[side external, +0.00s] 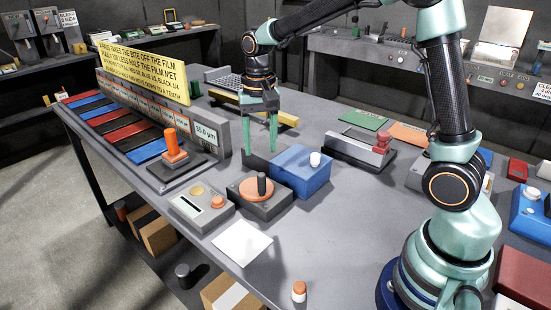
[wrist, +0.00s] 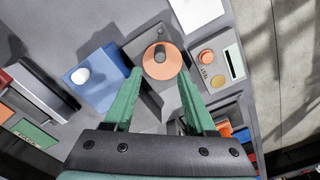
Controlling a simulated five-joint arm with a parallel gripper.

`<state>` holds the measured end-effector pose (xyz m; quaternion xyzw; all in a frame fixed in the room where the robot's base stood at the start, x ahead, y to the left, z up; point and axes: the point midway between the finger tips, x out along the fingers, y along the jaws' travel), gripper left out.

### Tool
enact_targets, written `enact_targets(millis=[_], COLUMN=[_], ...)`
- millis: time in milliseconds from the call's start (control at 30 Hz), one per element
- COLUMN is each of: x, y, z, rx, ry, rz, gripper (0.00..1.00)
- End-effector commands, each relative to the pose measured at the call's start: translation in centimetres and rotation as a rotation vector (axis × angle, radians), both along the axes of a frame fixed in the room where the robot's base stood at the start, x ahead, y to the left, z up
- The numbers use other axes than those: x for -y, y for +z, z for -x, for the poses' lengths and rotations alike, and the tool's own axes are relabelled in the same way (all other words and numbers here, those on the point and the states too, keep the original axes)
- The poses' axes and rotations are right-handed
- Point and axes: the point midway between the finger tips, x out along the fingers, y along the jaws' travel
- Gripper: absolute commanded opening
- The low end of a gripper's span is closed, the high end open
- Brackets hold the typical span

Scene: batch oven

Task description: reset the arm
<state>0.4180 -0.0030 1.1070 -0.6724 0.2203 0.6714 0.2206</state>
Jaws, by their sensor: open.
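My gripper (side external: 260,132) hangs from my arm with its two green fingers pointing down over the table (side external: 330,225). It is behind the blue box with a white knob (side external: 300,170) in the side view. In the wrist view my gripper (wrist: 158,82) is open with a wide gap and nothing between the fingers. An orange disc with a dark knob (wrist: 162,62) shows beyond and between the fingertips. The blue box (wrist: 97,85) shows just left of the left finger. Whether the fingertips touch the table is hard to tell.
A grey box with a slot and buttons (side external: 202,206) and an orange-handled lever (side external: 172,145) stand nearby left. A striped rack with a yellow sign (side external: 145,73) runs along the left edge. A red-knobbed device (side external: 360,150) stands right. A white sheet (side external: 242,243) lies in front.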

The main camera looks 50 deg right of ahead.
Motion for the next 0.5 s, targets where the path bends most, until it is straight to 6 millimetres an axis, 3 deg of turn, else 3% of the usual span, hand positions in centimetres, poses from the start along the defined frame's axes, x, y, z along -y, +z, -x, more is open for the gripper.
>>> enact_targets(millis=[200, 500], x=[0.0, 0.0], y=[1.9, 2.0], z=[0.0, 0.0], rx=[0.001, 0.000], ry=[0.000, 0.000], rz=[0.000, 0.000], gripper=[0.56, 0.56])
